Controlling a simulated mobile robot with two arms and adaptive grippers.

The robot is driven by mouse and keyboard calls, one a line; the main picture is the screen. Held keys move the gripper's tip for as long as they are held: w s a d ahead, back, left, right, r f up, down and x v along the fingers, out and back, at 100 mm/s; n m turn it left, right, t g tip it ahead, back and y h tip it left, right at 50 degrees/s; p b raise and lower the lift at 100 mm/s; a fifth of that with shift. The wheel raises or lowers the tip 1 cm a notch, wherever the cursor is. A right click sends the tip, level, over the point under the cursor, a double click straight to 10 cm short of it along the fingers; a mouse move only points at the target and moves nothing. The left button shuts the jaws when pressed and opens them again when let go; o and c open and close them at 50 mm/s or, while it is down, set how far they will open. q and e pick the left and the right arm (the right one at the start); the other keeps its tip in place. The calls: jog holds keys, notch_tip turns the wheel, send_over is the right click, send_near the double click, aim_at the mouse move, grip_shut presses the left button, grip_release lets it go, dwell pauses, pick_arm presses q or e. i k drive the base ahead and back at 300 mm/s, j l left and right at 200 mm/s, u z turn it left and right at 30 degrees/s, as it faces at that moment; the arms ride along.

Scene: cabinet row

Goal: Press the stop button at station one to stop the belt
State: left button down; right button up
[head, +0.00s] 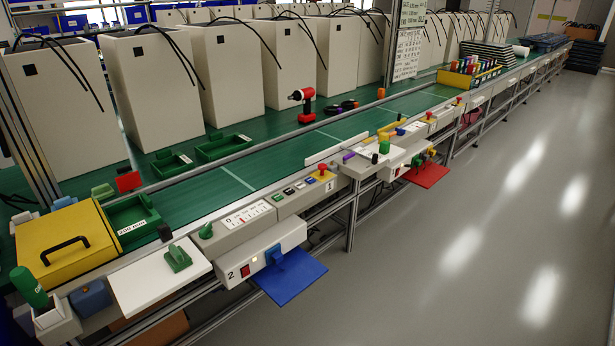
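A long green belt (270,165) runs from the left front to the far right. On its near side is a grey control panel (296,202) marked "1". A red mushroom button (322,168) on a yellow base sits at the panel's right end. A row of small flat buttons (294,188) lies to its left. More red buttons (429,115) show further along the line. Neither of my grippers is in view, so I cannot tell their state. I cannot tell whether the belt is moving.
A white box (262,256) marked "2" with a blue flap (292,277) juts out below the panel. A red flap (427,174) juts out further right. A yellow box (68,246) stands at left. White cabinets (225,65) line the back. The grey floor (480,250) is clear.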

aim_at(288, 191)
jog(key=i+l, duration=0.35)
jog(key=i, duration=0.2)
jog(key=i+l, duration=0.35)
jog(key=i, duration=0.15)
jog(key=i+l+z, duration=0.1)
jog(key=i+l, duration=0.25)
jog(key=i, duration=0.2)
